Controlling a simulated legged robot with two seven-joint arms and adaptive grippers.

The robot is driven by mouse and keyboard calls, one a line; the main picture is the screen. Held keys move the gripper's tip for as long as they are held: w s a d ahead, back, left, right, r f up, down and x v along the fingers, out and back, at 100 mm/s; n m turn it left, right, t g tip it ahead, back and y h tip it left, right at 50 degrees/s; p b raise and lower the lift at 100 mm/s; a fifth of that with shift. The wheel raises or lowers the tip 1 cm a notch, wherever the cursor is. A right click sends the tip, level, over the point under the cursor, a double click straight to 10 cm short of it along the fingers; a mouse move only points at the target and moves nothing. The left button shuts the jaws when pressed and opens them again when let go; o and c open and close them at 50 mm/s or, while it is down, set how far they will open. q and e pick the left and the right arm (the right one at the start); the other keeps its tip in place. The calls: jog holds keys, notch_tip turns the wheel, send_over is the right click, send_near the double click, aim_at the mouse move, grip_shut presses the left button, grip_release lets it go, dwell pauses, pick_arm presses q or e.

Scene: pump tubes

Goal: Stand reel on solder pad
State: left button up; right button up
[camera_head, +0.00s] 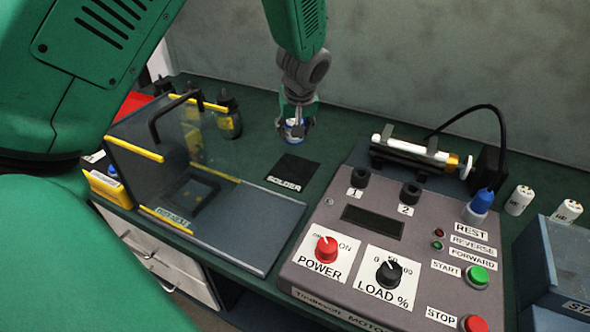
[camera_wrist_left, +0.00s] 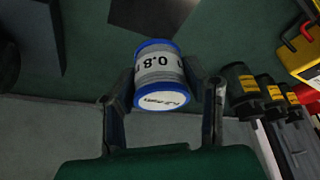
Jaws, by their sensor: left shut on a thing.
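The solder reel (camera_wrist_left: 161,75) has blue rims, a grey wound middle and a white label reading 0.8. My left gripper (camera_wrist_left: 163,95) is shut on it, one finger on each side. In the head view the reel (camera_head: 294,131) shows small and partly hidden between the fingers of my left gripper (camera_head: 295,128). The black solder pad (camera_head: 292,170), marked SOLDER, lies bare on the green bench in front of and below the gripper. In the wrist view a dark square (camera_wrist_left: 152,14) shows at the top, apart from the reel. My right gripper is not in view.
A clear-sided box (camera_head: 165,150) with yellow edges stands left of the pad. Dark bottles (camera_head: 229,118) stand behind it. A grey motor control panel (camera_head: 385,240) with knobs is at the right, with a metal cylinder device (camera_head: 410,152) behind. Bench around the pad is clear.

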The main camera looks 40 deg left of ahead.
aim_at(293, 166)
pick_arm(q)
notch_tip(293, 166, down, 10)
jog(key=shift+r+b, duration=0.15)
jog(key=shift+b, duration=0.45)
jog(key=o, duration=1.4)
jog(key=p+v, duration=0.1)
jog(key=v, duration=1.1)
jog(key=shift+r, duration=0.1)
jog(key=shift+p, duration=0.3)
